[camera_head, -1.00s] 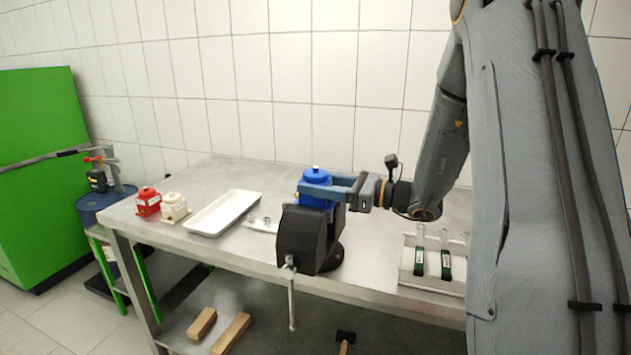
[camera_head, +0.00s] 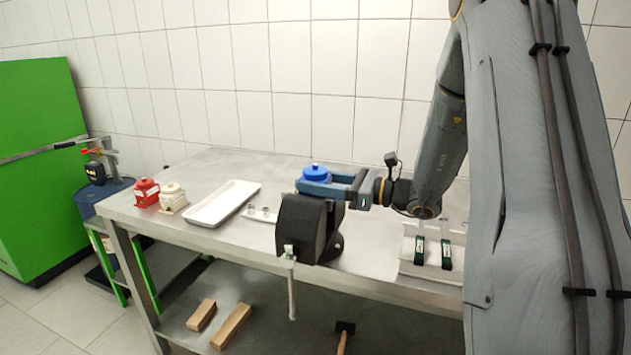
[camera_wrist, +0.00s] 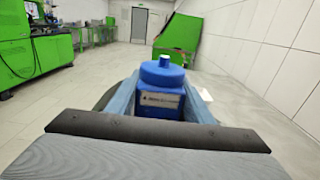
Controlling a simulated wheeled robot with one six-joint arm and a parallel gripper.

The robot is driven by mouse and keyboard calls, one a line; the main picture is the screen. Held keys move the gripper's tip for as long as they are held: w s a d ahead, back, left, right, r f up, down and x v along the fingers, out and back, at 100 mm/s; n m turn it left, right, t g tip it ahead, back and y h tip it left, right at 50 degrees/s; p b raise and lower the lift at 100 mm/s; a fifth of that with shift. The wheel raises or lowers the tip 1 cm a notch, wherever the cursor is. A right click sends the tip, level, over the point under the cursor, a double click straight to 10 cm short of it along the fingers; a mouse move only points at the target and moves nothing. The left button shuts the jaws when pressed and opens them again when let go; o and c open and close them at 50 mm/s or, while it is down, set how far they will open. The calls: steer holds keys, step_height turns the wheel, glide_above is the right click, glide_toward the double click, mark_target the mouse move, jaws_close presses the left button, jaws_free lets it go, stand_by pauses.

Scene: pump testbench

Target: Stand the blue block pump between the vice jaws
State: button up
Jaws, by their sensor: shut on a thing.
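The blue block pump (camera_head: 316,172) is upright in my gripper (camera_head: 322,188) at the black vice (camera_head: 303,230). My gripper is shut on the pump, with one finger on each side of its body. In the wrist view the pump (camera_wrist: 162,88) shows its round blue cap and a label on its front, between the two fingers (camera_wrist: 160,103). In the head view the fingers and the vice hide the pump's lower body. I cannot tell whether its base is resting between the jaws.
A red pump (camera_head: 147,192) and a cream pump (camera_head: 173,198) stand at the table's left. A white tray (camera_head: 193,219) and small metal parts (camera_head: 263,211) lie left of the vice. The vice handle hangs over the front edge.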

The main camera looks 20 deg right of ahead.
steer(key=o, duration=1.7)
